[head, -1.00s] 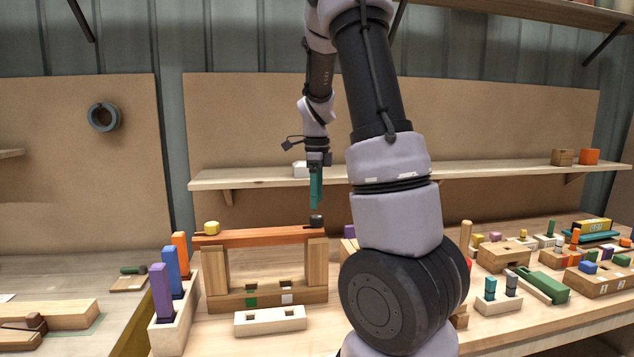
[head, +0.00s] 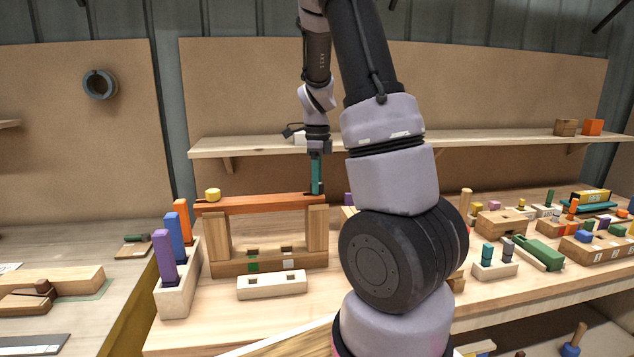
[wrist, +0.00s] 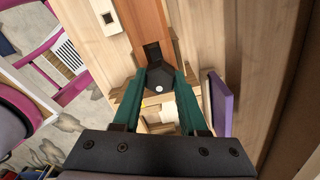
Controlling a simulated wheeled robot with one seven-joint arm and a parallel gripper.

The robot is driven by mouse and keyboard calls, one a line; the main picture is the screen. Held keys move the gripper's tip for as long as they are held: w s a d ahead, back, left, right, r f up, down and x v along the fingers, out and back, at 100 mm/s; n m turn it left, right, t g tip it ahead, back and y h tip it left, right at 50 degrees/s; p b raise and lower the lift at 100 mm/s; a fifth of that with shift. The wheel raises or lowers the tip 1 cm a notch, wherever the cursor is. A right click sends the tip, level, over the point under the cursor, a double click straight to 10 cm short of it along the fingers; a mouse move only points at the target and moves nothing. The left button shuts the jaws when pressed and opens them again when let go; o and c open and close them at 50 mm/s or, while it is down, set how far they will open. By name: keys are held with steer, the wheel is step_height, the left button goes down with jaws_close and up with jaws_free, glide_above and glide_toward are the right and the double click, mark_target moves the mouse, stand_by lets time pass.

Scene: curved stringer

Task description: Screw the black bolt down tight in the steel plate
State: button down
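The black bolt (wrist: 160,79) has a hexagonal head with a pale dot on top. It is at the right end of an orange beam (head: 262,204). A small dark plate (wrist: 153,50) shows beside the head on the beam; I cannot tell if it is steel. My gripper (head: 316,190) points down over this end. In the wrist view, my gripper's (wrist: 161,78) teal fingers stand on both sides of the bolt head. They are very close to it, and I cannot tell if they press on it. The bolt's shank is hidden.
Wooden posts (head: 317,238) carry the beam. A pale block (head: 272,285) lies in front, and a rack with purple, blue and orange pegs (head: 176,290) stands left. A shelf (head: 250,148) runs behind my gripper.

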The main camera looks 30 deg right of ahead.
steer(key=m, duration=0.5)
steer(key=shift+f+m, duration=0.15)
steer(key=shift+m, duration=0.25)
steer(key=shift+s+m, duration=0.1)
steer(key=shift+m, duration=1.1)
steer(key=shift+f, duration=0.1)
steer(key=m, duration=0.4)
steer(key=shift+a+m, duration=0.1)
steer(key=shift+m, duration=0.3)
steer(key=m, duration=0.3)
steer(key=m, duration=0.2)
steer(key=shift+f+m, duration=0.1)
steer(key=shift+m, duration=0.3)
steer(key=m, duration=0.5)
